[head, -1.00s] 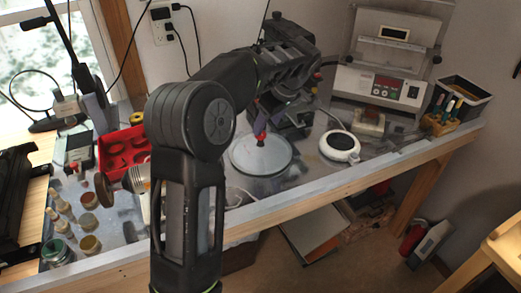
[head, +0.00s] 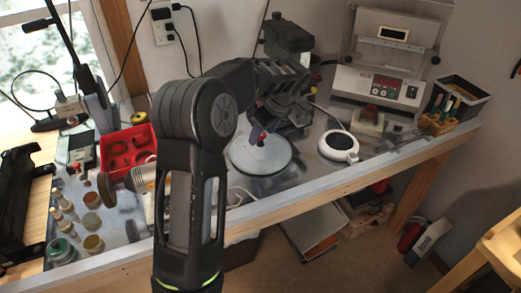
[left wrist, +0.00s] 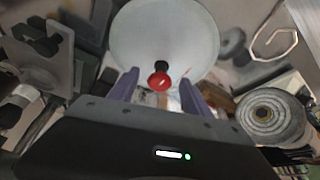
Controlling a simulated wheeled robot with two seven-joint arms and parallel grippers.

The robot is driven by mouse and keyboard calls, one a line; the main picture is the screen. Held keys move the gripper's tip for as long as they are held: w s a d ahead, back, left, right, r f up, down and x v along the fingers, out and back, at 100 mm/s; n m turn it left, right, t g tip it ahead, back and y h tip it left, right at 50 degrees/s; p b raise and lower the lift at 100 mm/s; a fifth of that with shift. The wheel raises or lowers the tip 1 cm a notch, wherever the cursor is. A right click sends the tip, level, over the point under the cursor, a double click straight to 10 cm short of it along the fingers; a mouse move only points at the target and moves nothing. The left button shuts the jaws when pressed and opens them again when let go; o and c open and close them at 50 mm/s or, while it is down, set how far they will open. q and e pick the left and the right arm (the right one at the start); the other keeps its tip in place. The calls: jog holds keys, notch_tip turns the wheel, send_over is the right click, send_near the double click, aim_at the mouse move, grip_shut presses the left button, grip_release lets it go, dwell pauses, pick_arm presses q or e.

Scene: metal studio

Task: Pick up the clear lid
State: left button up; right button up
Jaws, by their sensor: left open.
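The clear lid (head: 262,160) is a round, pale, see-through disc lying on the workbench, with a red knob at its middle. In the left wrist view the lid (left wrist: 165,35) fills the top middle, and its red knob shows on a dark stem. My left gripper (left wrist: 158,88) is open. Its two purple fingers stand on either side of the red knob in that view; whether they touch it I cannot tell. In the head view my left gripper (head: 258,134) is right at the knob, partly hidden by my arm. My right gripper is not in view.
A white round hot plate (head: 339,146) stands to the lid's right. A dark green device (head: 288,38) stands behind my arm. A red tray (head: 128,147) and several small jars are at the left. The bench's front edge (head: 330,170) is close to the lid.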

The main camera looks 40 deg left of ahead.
pick_arm(q)
grip_shut()
dwell(0.7)
dwell(0.8)
